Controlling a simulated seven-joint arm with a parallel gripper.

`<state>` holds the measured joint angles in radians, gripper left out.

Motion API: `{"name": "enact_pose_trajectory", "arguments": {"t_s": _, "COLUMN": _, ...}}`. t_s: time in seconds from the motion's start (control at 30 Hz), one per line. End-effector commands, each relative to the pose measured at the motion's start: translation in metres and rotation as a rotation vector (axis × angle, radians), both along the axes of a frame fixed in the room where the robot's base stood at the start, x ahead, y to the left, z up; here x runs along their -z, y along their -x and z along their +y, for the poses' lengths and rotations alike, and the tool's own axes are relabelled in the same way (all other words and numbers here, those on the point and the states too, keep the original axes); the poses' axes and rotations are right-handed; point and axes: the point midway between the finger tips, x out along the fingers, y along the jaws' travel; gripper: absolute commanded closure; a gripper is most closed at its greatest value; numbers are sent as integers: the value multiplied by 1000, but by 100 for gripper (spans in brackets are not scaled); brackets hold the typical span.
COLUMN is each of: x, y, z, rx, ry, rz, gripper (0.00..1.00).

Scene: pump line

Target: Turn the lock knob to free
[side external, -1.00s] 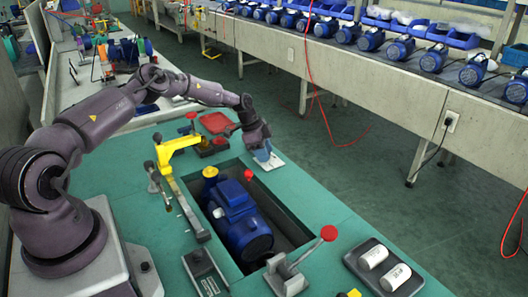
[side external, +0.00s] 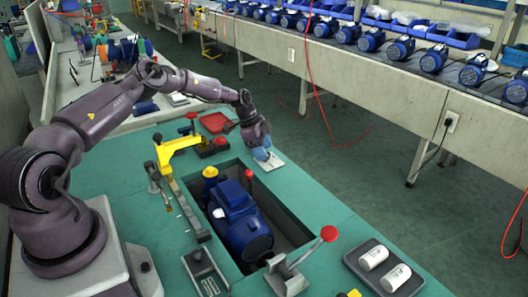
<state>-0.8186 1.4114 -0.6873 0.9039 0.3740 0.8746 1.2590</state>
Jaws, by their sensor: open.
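My gripper (side external: 261,152) points down at a small light plate (side external: 277,162) on the green bench, beyond the recess with the blue pump. Blue parts show at the gripper's tip, right over the plate. I cannot tell from here whether they are its fingers or a knob between them. The gripper is open. No knob can be clearly made out as the lock knob; the gripper hides part of the plate.
The blue pump (side external: 238,222) sits in the recess. A yellow clamp arm (side external: 178,148), a yellow-capped post (side external: 210,172) and a red-knobbed lever (side external: 329,233) stand around it. A dark tray (side external: 364,283) holds two white cylinders.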

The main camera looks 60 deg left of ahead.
Motion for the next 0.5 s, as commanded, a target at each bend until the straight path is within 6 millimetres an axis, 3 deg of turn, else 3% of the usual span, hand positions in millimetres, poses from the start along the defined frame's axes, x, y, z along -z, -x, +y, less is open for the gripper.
{"name": "enact_pose_trajectory", "arguments": {"t_s": 0.3, "x": -65, "y": 19, "z": 20, "rx": -2, "ry": -3, "rz": 0, "gripper": 41}}
{"name": "enact_pose_trajectory", "arguments": {"t_s": 0.5, "x": -95, "y": 28, "z": 29, "rx": -1, "ry": -2, "rz": -1, "gripper": 41}}
